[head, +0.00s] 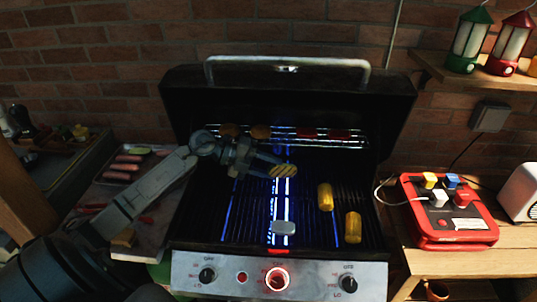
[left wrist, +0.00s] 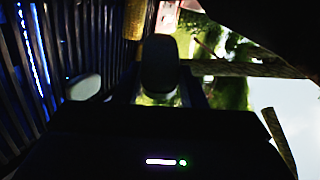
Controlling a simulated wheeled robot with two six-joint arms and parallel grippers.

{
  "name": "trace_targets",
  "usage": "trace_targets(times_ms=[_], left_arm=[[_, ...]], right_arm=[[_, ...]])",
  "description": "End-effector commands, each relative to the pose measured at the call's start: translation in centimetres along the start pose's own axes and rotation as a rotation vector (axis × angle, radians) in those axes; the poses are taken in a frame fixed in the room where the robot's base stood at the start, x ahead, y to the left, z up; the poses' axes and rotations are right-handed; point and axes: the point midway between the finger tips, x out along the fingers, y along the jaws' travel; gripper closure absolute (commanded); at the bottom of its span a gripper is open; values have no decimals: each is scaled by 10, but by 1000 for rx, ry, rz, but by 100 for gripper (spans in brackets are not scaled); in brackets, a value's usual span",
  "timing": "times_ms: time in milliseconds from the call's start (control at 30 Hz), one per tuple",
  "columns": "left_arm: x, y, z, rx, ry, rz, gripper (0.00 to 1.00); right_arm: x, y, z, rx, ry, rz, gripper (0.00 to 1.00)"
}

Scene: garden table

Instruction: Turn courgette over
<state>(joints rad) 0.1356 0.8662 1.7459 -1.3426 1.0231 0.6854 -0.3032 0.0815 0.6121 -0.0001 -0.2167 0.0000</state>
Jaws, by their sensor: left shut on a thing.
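The courgette (head: 284,171) is a yellowish slice with dark grill stripes. My left gripper (head: 268,161) reaches in from the left over the grill and is shut on the courgette's left end. The slice sticks out to the right of the fingers, over the rear middle of the grate (head: 240,215). I cannot tell how high it is above the bars. My right gripper is not in view.
A pale slab (head: 283,228) lies at the grate's front middle. Two corn pieces (head: 325,197) (head: 353,227) lie to the right. Browned and red pieces sit on the rear rack (head: 290,137). The open lid (head: 300,95) rises behind. A red button box (head: 450,212) stands right.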

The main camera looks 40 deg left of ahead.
Motion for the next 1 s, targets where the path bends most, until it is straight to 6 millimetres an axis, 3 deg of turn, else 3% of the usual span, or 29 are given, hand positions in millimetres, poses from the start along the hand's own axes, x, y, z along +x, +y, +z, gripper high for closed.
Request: trace_targets(times_ms=[33,467,700,1000], left_arm=[[-3,-8,-1,-53,0,-1,84],[-4,-10,-1,-543,0,-1,84],[2,3,1,-959,1,0,84],[10,21,3,-1484,1,-1,84]], right_arm=[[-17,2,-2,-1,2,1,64],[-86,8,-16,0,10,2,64],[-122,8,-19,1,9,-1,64],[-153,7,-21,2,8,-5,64]])
